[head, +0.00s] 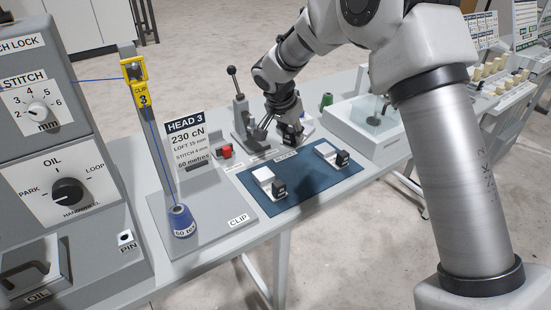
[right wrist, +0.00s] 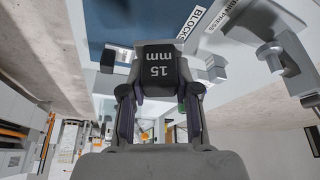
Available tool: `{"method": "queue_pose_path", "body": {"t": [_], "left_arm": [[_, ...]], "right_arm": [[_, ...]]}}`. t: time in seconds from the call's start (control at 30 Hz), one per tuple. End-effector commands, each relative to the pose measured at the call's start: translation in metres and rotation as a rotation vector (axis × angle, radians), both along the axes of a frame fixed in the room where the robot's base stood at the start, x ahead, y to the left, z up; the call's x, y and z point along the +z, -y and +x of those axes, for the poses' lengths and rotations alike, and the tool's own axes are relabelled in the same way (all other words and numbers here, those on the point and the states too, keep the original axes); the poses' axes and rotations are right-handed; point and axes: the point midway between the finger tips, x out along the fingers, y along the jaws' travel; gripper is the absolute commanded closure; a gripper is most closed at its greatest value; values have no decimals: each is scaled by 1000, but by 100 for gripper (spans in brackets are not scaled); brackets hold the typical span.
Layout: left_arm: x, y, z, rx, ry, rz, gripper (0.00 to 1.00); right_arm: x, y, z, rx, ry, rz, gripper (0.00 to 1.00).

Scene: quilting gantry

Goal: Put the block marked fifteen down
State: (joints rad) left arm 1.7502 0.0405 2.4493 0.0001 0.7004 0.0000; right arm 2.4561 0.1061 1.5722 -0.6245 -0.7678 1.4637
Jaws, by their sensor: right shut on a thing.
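The black block marked "15 mm" (right wrist: 158,68) is between the fingers of my right gripper (right wrist: 158,92) in the right wrist view, its lettering upside down there. In the head view my right gripper (head: 279,125) is shut on this block (head: 292,138), beyond the far edge of the dark blue mat (head: 300,194). I cannot tell whether the block touches the surface beneath. The mat also shows in the right wrist view (right wrist: 110,20), with a "BLOCKS" label beside it. My left gripper is not in view.
Two pale pieces with dark blocks, one at the mat's near left (head: 267,179) and one at its right (head: 330,153), stand on the mat. A lever press (head: 239,112) is left of my gripper. The mat's middle is clear.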

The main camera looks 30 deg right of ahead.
Motion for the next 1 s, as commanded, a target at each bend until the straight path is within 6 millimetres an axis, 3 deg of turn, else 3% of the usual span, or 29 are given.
{"method": "queue_pose_path", "body": {"t": [0.6, 0.97, 1.0], "left_arm": [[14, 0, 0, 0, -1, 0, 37], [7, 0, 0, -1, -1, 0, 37], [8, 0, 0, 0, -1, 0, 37]], "right_arm": [[-99, 0, -1, 2, -2, 0, 100], [-105, 0, -1, 2, 0, 0, 100], [-104, 0, -1, 2, 0, 0, 62]]}}
